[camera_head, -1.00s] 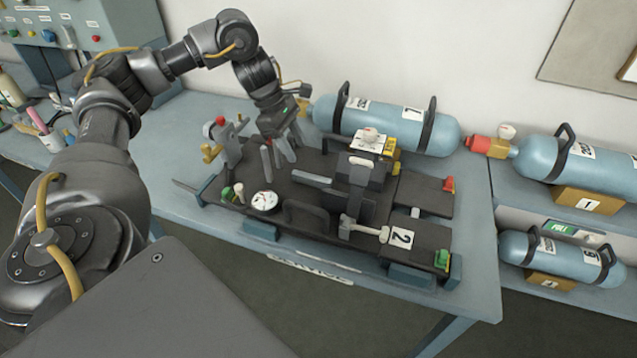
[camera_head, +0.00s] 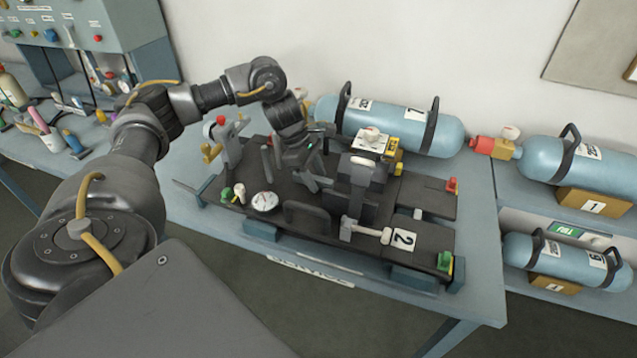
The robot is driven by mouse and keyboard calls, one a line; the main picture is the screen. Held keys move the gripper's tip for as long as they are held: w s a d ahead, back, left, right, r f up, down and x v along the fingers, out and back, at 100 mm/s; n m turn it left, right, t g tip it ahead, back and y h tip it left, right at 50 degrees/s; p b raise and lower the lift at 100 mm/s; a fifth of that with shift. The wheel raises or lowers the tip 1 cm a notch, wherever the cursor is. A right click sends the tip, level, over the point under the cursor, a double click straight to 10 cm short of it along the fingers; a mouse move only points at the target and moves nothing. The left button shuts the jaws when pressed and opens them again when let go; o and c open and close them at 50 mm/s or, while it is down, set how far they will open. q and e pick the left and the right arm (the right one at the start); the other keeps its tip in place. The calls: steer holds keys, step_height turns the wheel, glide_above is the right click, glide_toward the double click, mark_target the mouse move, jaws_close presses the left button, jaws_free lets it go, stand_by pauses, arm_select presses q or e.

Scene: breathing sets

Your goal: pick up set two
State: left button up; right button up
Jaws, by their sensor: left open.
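Set two is a dark backplate assembly lying on the blue-grey bench, with a white "2" label (camera_head: 404,240) on its front right part. It carries a round gauge (camera_head: 264,201), a dark front handle (camera_head: 306,216) and a raised middle block with a label (camera_head: 369,141). My left gripper (camera_head: 317,183) is open and points down over the set's middle, left of the raised block and behind the front handle. Its fingers partly hide a grey bar there; I cannot tell whether they touch it. My right gripper is out of view.
A blue cylinder (camera_head: 390,126) marked 7 lies behind the set by the wall. More cylinders (camera_head: 568,165) rest on shelves at right. A tool panel (camera_head: 75,40) and small bottles stand at left. The bench front strip is clear.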

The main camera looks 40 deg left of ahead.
arm_select(q)
steer(key=shift+f, duration=0.1)
steer(key=shift+c, duration=0.3)
jaws_close()
stand_by(1.0)
steer(key=shift+w, duration=0.2)
